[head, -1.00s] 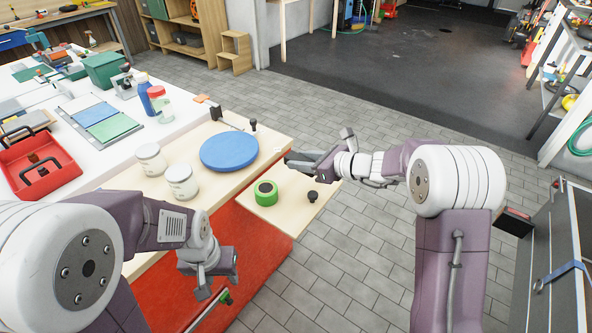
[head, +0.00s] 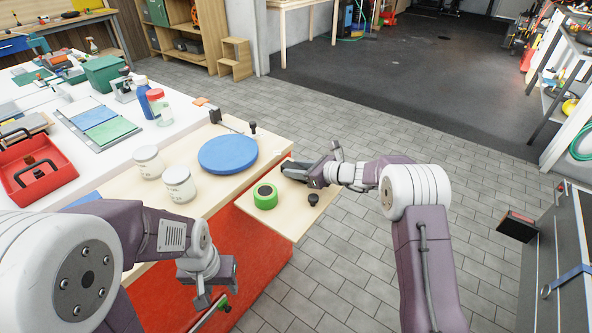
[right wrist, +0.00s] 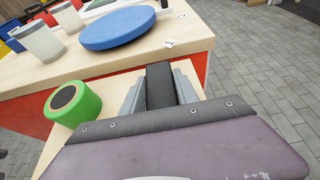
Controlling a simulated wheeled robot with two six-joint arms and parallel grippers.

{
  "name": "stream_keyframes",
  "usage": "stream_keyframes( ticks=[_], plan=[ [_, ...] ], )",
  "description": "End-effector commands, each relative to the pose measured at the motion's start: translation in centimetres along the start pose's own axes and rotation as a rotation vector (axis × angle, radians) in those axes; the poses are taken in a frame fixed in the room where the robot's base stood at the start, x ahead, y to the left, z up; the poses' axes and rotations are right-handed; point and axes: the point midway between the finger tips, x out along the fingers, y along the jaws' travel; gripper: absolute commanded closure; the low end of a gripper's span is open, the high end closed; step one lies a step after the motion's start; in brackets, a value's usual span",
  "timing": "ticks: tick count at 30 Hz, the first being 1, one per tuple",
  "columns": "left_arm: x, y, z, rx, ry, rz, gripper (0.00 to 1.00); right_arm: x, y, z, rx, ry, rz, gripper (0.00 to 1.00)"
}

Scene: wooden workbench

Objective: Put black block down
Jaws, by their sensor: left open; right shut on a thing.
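The black block (right wrist: 160,86) is a dark bar between the fingers of my right gripper (right wrist: 161,92) in the right wrist view. In the head view my right gripper (head: 297,171) is low over the right part of the light wooden side board (head: 285,222), behind the green roll. The block is mostly hidden there, and I cannot tell whether it touches the board. My left gripper (head: 212,299) is open and empty, in front of the red bench side at the lower left.
A green roll (head: 265,195) and a black knob (head: 313,200) stand on the side board. A blue disc (head: 228,154) and two white jars (head: 179,184) stand on the bench behind. A red tray (head: 42,172) is at the left.

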Motion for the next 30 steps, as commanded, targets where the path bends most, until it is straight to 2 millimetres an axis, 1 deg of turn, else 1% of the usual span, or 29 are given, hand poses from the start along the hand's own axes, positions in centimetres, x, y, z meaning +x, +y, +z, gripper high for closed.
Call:
stream_keyframes(
  ticks=[1, 2, 3, 4, 13, 15, 17, 25, 27, 30],
  plan=[
    [0.2, 0.0, 0.0, 0.0, 0.0, 0.0, 0.55, 0.1, 0.0, -0.2, 0.0, -0.001, 0.0, 1.0],
    [0.2, 0.0, 0.0, 0.0, 0.0, 0.0, 0.55, 0.1, 0.0, -0.2, 0.0, 0.0, 0.0, 0.61],
    [0.1, 0.0, 0.0, 0.0, 0.0, 0.0, 0.55, 0.0, 0.0, -0.1, 0.0, 0.0, 0.0, 0.5],
    [0.1, 0.0, 0.0, 0.0, 0.0, 0.0, 0.55, 0.0, 0.0, -0.1, 0.0, 0.0, 0.0, 0.42],
    [0.0, 0.0, 0.0, 0.0, 0.0, 0.0, 0.55, 0.0, 0.0, 0.0, 0.0, -0.001, 0.0, 0.42],
    [-0.2, 0.0, 0.0, 0.0, 0.0, 0.0, 0.55, -0.5, -0.1, 0.2, 0.0, -0.001, -0.001, 0.42],
    [-0.3, 0.0, 0.0, 0.0, 0.0, 0.0, 0.55, -1.5, -0.1, 0.2, 0.001, -0.001, -0.003, 0.42],
    [-1.5, 0.0, -0.2, 0.0, 0.0, 0.0, 0.55, -8.5, -0.2, 0.3, 0.001, -0.002, -0.005, 0.42],
    [-1.7, 0.0, -0.2, 0.0, 0.0, 0.0, 0.55, -9.9, -0.1, 0.3, 0.001, -0.001, -0.004, 0.42],
    [-1.9, 0.0, -0.2, 0.0, 0.0, 0.0, 0.55, -11.3, -0.1, 0.2, 0.0, 0.0, -0.003, 0.42]
  ],
)
